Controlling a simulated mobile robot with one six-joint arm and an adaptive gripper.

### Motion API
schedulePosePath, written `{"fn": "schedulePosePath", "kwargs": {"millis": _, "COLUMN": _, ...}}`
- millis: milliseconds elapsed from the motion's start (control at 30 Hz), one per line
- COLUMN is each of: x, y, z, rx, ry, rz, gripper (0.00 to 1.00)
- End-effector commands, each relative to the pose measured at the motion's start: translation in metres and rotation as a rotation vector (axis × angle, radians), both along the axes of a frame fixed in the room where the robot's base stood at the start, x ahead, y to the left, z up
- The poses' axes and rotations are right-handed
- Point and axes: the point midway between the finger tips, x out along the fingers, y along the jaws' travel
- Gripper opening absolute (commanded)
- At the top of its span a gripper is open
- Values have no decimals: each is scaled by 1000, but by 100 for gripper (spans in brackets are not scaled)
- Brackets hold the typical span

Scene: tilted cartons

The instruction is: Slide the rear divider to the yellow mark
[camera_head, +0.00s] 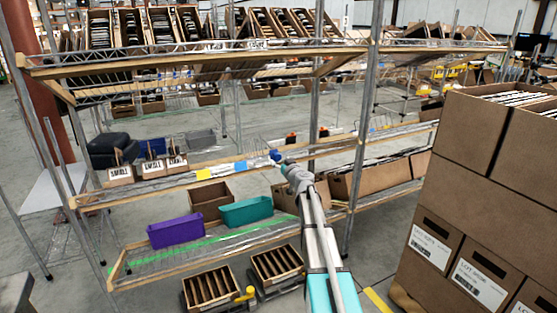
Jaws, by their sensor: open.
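My arm reaches up from the bottom of the view to the middle shelf of the wire rack. My gripper (277,158) is at the shelf's front edge, small and partly hidden by the arm; it is open, and I see nothing held. A yellow mark (204,174) is on the front edge of that shelf, left of my gripper, with blue and white strips between them. I cannot clearly make out which piece is the rear divider. Two crates with inner slats, one at left (209,288) and one at right (277,265), stand low below the rack.
Small labelled cartons (149,169) stand on the middle shelf at left. A purple bin (175,232) and a teal bin (246,211) sit on the lower shelf. Large stacked cartons (478,170) fill the right side. A metal post (362,130) rises right of my arm.

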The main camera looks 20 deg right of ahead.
Motion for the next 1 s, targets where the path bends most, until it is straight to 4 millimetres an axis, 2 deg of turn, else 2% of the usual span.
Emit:
{"fn": "schedulePosePath", "kwargs": {"millis": 33, "x": 9, "y": 0, "z": 0, "rx": 0, "ry": 0, "rz": 1, "gripper": 82}}
{"fn": "schedulePosePath", "kwargs": {"millis": 233, "x": 24, "y": 1, "z": 0, "rx": 0, "ry": 0, "rz": 0, "gripper": 82}}
{"fn": "schedulePosePath", "kwargs": {"millis": 667, "x": 28, "y": 2, "z": 0, "rx": 0, "ry": 0, "rz": 0, "gripper": 82}}
{"fn": "schedulePosePath", "kwargs": {"millis": 1000, "x": 28, "y": 2, "z": 0, "rx": 0, "ry": 0, "rz": 0, "gripper": 19}}
